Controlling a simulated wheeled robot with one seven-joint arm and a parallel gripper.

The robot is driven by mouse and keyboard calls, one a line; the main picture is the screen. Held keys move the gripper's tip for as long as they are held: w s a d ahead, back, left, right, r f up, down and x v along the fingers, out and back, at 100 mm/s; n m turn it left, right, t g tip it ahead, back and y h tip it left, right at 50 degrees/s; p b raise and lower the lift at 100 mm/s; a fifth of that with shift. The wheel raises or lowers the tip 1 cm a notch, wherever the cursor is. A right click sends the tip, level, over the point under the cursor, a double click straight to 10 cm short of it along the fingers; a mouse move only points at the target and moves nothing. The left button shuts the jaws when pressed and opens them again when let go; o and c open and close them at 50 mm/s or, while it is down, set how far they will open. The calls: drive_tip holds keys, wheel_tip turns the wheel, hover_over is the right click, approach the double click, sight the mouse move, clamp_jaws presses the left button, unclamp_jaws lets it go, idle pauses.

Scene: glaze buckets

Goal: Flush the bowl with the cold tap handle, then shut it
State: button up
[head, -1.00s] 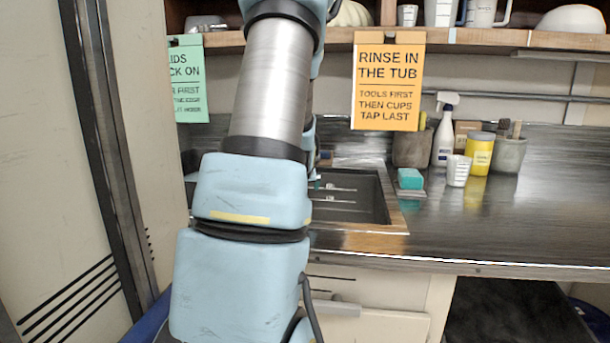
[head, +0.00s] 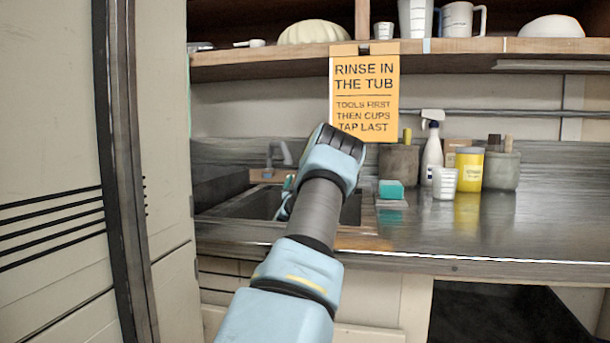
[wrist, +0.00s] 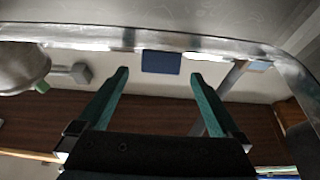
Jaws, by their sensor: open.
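The sink basin (head: 262,204) is set into the counter, partly hidden behind my arm. A grey tap (head: 279,156) stands at its back edge; I cannot make out a separate cold handle in the head view. My gripper (wrist: 159,76) shows in the wrist view with two teal fingers spread apart and nothing between them. In the head view its end is mostly hidden behind my arm, over the sink. In the wrist view, a grey stubby part (wrist: 72,74) sits at left, apart from the fingers; I cannot tell whether it is a tap handle.
A teal sponge (head: 391,189), a white cup (head: 444,183), a yellow jar (head: 468,169) and a spray bottle (head: 432,145) stand right of the sink. An orange sign (head: 365,92) hangs from the shelf (head: 460,46). A tall cabinet panel (head: 50,150) borders the left. The counter's right is clear.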

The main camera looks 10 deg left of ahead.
drive_tip(key=shift+x, duration=2.8)
drive_tip(key=c, duration=1.3)
